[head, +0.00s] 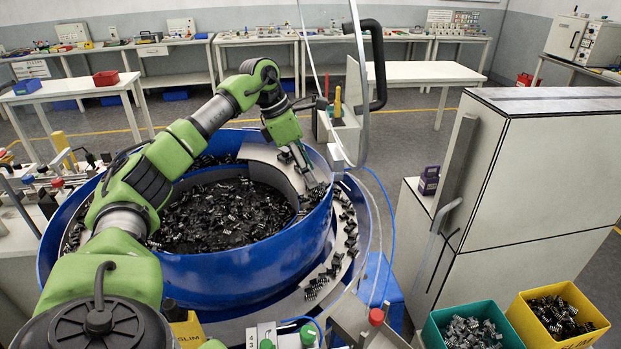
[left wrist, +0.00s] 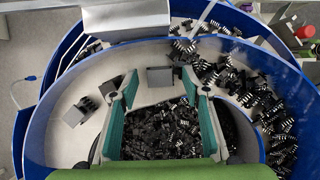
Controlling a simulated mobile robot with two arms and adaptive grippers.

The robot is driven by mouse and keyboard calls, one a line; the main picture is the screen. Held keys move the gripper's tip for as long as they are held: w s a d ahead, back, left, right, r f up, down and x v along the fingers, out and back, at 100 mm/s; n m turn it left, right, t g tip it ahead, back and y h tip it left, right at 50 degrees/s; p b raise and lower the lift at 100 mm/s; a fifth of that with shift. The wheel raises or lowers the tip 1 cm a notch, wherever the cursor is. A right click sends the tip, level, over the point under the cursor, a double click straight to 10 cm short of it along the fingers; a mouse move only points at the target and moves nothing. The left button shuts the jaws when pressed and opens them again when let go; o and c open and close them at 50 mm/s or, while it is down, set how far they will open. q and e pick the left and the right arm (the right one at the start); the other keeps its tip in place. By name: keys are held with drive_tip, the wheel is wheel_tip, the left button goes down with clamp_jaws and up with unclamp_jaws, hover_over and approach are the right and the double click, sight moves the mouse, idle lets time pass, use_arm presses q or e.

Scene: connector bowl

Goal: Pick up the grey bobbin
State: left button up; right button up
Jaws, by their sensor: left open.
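No clearly bobbin-shaped grey part can be told for sure. In the left wrist view, a small plain grey block (left wrist: 160,77) lies on the pale ledge inside the blue bowl, between my left fingertips in the picture. Another grey part with dark prongs (left wrist: 75,112) lies farther left on the ledge. My left gripper (head: 306,172) is open and points down over the right part of the bowl's inner ledge. Its fingers with teal pads also show in the left wrist view (left wrist: 160,86); nothing is seen gripped. My right gripper is not in view.
The blue bowl (head: 245,255) holds many black connectors (head: 215,212), with more along its right track. A clear guard and black handle (head: 375,65) stand just right of my gripper. A purple part (head: 429,179) sits on a cabinet. Green (head: 435,338) and yellow bins (head: 560,340) hold parts.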

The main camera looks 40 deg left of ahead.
use_arm(q)
drive_tip(key=shift+f, duration=0.15)
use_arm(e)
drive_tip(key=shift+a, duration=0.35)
use_arm(q)
drive_tip(key=c, duration=1)
drive_tip(key=shift+o, duration=0.2)
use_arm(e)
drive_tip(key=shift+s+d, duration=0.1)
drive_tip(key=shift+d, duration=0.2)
